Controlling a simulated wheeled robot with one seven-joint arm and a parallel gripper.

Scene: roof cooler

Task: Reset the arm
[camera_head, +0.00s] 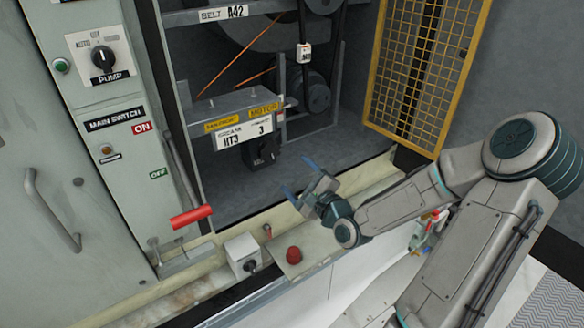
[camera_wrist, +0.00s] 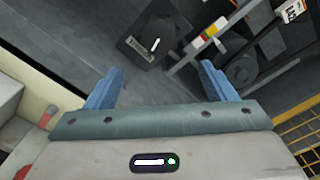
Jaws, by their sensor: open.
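My arm reaches in from the right in the head view, bent at the elbow. My gripper (camera_head: 301,177) is at the front of the open machine bay, just above its front ledge. Its two blue fingers are spread apart with nothing between them. In the wrist view my gripper (camera_wrist: 158,88) also shows open and empty, with the bay's dark floor beyond the fingers. A black switch box (camera_wrist: 157,44) lies ahead of the fingers there, apart from them. In the head view that switch box (camera_head: 263,148) sits beneath the motor shelf.
A yellow mesh door (camera_head: 424,60) stands open at the right of the bay. A red lever handle (camera_head: 191,216), a grey knob box (camera_head: 243,256) and a red button (camera_head: 293,255) are at the front ledge. The switch cabinet (camera_head: 105,130) is at left. The bay floor has free room.

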